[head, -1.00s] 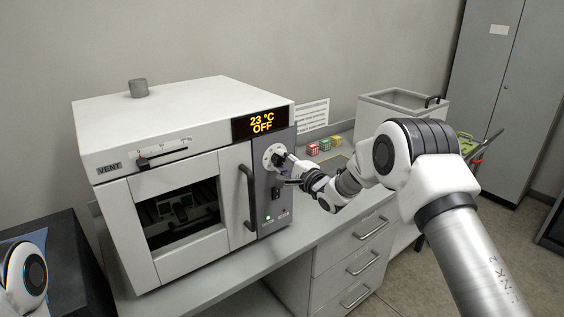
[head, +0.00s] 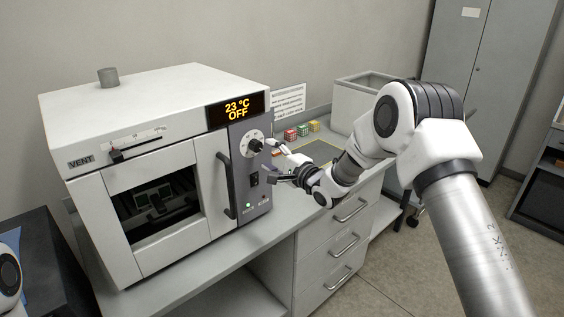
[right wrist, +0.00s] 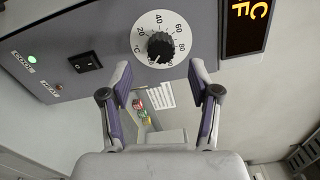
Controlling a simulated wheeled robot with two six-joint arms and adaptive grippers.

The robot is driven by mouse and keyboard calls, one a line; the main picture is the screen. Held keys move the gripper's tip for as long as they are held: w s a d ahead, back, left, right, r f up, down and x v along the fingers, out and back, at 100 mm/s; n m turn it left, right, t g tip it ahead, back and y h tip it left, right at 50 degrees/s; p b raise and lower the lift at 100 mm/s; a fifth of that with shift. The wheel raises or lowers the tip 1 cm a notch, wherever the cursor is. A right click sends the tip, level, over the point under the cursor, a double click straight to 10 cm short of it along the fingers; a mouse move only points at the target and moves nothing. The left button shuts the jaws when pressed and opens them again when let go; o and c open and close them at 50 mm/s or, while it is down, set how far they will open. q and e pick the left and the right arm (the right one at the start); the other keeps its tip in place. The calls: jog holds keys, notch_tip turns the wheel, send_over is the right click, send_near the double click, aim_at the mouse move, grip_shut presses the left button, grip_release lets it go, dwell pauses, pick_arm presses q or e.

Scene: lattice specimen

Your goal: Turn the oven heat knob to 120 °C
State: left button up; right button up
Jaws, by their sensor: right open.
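The oven (head: 150,160) stands on the bench with its door shut. Its heat knob (head: 255,146) is black on a white numbered dial, right of the door handle; it also shows in the right wrist view (right wrist: 160,47). Marks 20, 40, 60 and 80 are readable there; the pointer's exact setting is unclear. The display (head: 237,110) reads 23 °C OFF. My right gripper (head: 271,161) is open and empty in front of the panel, apart from the knob. In the right wrist view its fingertips (right wrist: 160,73) are spread below the knob. My left gripper is out of view.
A black rocker switch (head: 254,179) and a lit green lamp (head: 248,205) sit below the knob. The door handle (head: 226,185) sticks out left of it. Red, green and yellow lattice cubes (head: 303,130) and an open grey bin (head: 362,105) stand behind my right arm.

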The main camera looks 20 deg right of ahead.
jog(key=v, duration=0.6)
jog(key=shift+s, duration=0.3)
dwell(1.8)
